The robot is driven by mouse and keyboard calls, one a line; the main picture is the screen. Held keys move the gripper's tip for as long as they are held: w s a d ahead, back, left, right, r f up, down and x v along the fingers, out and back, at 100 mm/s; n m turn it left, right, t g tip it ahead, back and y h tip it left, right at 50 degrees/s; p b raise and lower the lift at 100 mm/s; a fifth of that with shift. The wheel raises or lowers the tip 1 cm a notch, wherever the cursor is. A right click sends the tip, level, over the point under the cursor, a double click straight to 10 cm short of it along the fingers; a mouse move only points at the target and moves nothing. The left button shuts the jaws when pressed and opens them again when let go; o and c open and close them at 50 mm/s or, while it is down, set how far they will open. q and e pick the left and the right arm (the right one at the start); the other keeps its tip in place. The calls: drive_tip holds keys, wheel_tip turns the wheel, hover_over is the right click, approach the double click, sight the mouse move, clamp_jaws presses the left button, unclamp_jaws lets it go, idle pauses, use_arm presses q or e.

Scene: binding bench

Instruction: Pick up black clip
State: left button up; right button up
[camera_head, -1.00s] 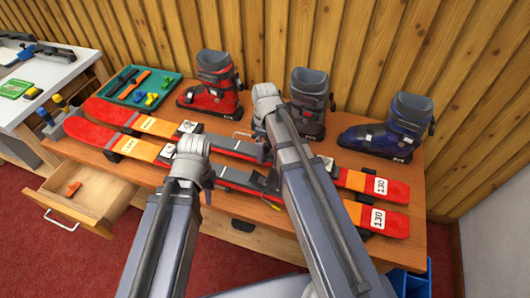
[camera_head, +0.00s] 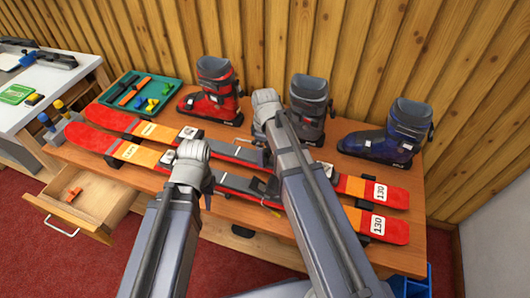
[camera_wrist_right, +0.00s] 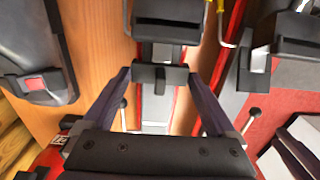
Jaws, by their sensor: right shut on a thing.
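A black clip (camera_wrist_right: 158,76) lies between the fingertips of my right gripper (camera_wrist_right: 158,80) in the right wrist view, with the fingers shut on its two sides. It is in front of a silver and red ski; I cannot tell whether it touches the ski. In the head view my right forearm and wrist (camera_head: 266,101) hide the right fingers and the clip. My left wrist (camera_head: 192,155) is over the nearer ski, and its fingers are hidden beneath it.
Two red and orange skis (camera_head: 90,139) lie across the wooden bench (camera_head: 425,180). Red (camera_head: 210,100), grey (camera_head: 308,105) and blue (camera_head: 395,135) boots stand behind. A green tray (camera_head: 182,93) of small parts is at the back left. An open drawer (camera_head: 95,195) juts from the front.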

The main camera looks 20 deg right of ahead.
wheel_tip(320, 180, up, 10)
drive_tip(key=p, duration=0.9)
drive_tip(key=shift+f, duration=0.15)
wheel_tip(320, 180, up, 6)
drive_tip(key=p, duration=0.6)
hover_over(265, 151)
